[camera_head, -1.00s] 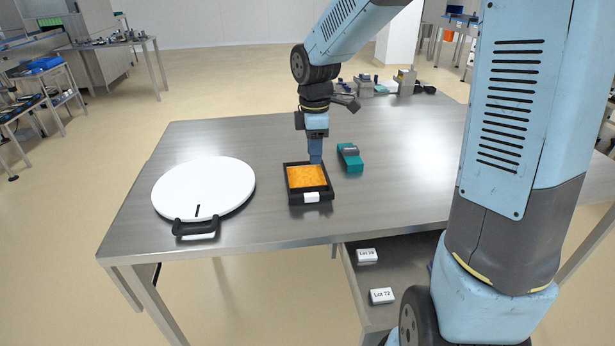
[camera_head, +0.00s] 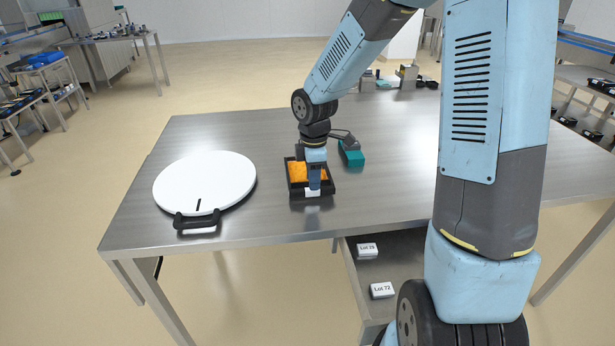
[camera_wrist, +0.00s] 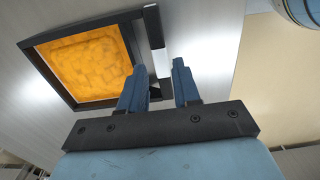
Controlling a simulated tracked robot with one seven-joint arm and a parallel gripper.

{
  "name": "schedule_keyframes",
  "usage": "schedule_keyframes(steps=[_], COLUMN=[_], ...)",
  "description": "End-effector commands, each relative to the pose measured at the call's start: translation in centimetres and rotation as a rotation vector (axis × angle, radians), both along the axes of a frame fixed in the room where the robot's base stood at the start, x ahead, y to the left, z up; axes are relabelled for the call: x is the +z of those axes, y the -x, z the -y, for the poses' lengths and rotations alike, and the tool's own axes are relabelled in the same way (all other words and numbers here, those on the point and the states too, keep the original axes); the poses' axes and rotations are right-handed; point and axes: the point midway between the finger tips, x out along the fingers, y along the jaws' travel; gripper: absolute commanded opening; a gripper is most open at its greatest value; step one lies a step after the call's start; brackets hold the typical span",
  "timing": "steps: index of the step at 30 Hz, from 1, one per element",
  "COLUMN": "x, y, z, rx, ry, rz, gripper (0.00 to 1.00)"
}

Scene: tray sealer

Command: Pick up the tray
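The black tray (camera_head: 291,185) with orange contents lies flat on the metal table, with a white label (camera_head: 311,193) on its near side. My gripper (camera_head: 314,191) is over the tray's near edge and hides part of it. In the wrist view the tray (camera_wrist: 133,44) is at upper left, with a black handle bar bearing the white label (camera_wrist: 161,64) on its side. The gripper's blue fingers (camera_wrist: 160,82) are apart, with the labelled bar just beyond the gap between their tips. No contact is visible.
A white round disc (camera_head: 205,182) with a black handle lies left of the tray. A teal object (camera_head: 352,156) lies behind and to the right. Small white boxes marked Lot (camera_head: 368,250) sit on a lower shelf. The table (camera_head: 400,190) is clear at right.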

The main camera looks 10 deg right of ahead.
Motion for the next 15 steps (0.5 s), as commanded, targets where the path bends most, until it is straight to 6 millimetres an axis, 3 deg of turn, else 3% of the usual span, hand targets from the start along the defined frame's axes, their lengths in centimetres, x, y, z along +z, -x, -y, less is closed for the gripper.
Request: schedule_keyframes(steps=[6,15], x=[-3.0,-3.8], y=[0.1,0.1], z=[-0.3,-0.2], rx=[0.0,0.0], ry=[0.0,0.0], rz=[-0.004,-0.001], gripper=[0.32,0.32])
